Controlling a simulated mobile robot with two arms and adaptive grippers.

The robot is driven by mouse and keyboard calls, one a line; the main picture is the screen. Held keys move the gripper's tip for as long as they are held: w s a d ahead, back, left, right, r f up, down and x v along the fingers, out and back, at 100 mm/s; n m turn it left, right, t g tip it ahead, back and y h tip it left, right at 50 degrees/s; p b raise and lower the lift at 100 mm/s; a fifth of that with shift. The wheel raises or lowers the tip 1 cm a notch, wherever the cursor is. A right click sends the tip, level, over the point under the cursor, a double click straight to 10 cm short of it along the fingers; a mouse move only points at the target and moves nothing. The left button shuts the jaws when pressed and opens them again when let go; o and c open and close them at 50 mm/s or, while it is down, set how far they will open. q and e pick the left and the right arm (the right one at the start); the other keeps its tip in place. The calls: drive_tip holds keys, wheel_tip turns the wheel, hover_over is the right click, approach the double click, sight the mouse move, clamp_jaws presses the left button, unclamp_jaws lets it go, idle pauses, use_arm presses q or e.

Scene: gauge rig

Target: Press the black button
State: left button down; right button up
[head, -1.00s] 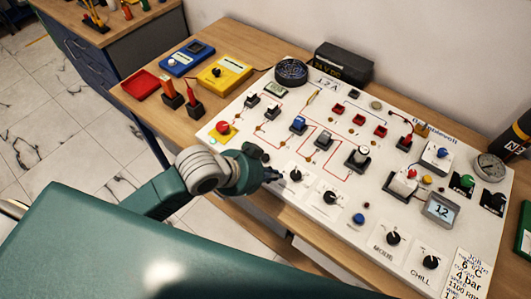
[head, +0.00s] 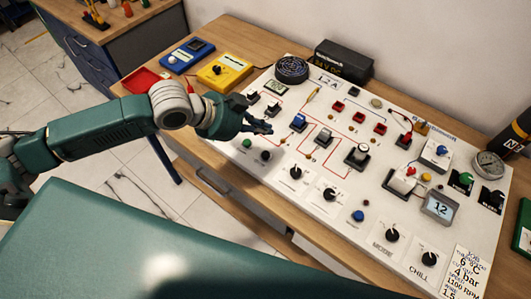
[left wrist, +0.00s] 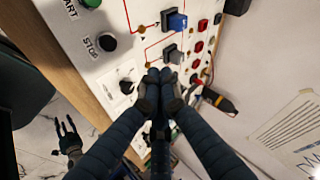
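The black button (head: 265,156) sits on the white panel near its front left edge, beside a green button (head: 247,143). In the left wrist view the black button (left wrist: 107,42) has the label STOP and the green button (left wrist: 91,2) the label START. My left gripper (head: 264,127) is over the panel, behind the black button in the head view and apart from it. Its fingertips (left wrist: 163,76) are together with nothing between them. My right gripper (left wrist: 69,135) shows small at the lower left of the left wrist view, its fingers apart and empty.
The panel (head: 300,222) carries several switches, dials and a blue button (head: 358,216). A yellow meter (head: 224,72), a blue meter (head: 187,57) and a red tray (head: 143,80) lie on the table at the left. A black box (head: 343,62) stands behind the panel.

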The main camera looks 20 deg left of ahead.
use_arm(q)
drive_tip(key=b, duration=0.7)
hover_over(264, 155)
wheel_tip(264, 155, down, 6)
drive_tip(key=shift+s+f, duration=0.1)
drive_tip(key=shift+f+b, duration=0.3)
drive_tip(key=shift+f, duration=0.85)
drive_tip(key=shift+f, duration=0.15)
drive_tip(key=shift+f, duration=0.25)
